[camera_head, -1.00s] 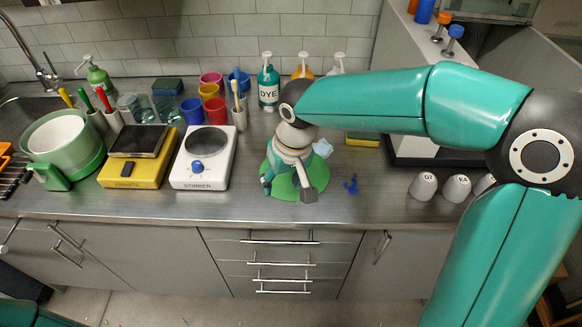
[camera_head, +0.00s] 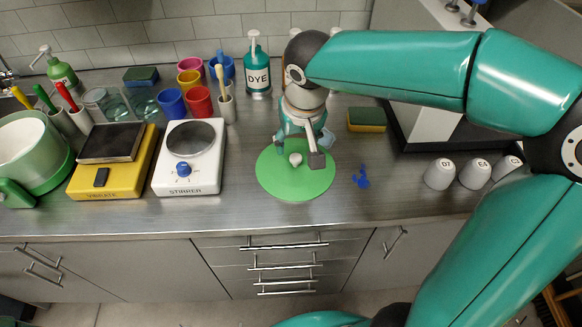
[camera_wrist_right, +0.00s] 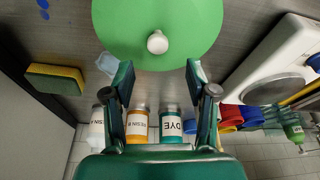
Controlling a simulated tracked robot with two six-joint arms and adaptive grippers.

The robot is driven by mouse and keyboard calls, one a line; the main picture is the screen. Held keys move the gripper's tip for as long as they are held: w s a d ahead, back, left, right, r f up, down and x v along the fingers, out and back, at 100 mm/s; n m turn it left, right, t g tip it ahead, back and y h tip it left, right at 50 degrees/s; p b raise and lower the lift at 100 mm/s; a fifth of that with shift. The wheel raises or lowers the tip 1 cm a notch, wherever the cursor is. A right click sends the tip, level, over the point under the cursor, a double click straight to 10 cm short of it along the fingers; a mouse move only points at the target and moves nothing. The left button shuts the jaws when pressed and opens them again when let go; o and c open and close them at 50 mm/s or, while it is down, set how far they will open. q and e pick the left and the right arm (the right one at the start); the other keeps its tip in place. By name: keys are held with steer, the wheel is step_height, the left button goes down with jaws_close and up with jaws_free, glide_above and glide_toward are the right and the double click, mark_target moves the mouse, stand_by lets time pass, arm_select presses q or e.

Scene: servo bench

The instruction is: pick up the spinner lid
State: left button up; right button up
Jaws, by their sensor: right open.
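The spinner lid (camera_head: 270,182) is a flat green disc with a small white knob (camera_head: 295,159) at its middle. It lies on the steel counter in the middle of the head view. In the right wrist view the lid (camera_wrist_right: 115,25) and its knob (camera_wrist_right: 157,42) show at the top, beyond the fingertips. My right gripper (camera_head: 300,150) is open and points down over the lid's far part, hiding some of it. In the wrist view the space between its fingers (camera_wrist_right: 158,75) is empty, with the knob just past the tips. My left gripper is not in view.
A white stirrer (camera_head: 200,178) and a yellow vibrating plate (camera_head: 135,180) stand left of the lid. A green spinner bowl (camera_head: 60,165) is at the far left. A dye bottle (camera_head: 257,72) stands behind.

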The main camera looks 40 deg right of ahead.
mark_target(296, 157)
steer(key=shift+x, duration=3.5)
steer(key=shift+s, duration=0.15)
steer(key=shift+s, duration=0.1)
jaws_close()
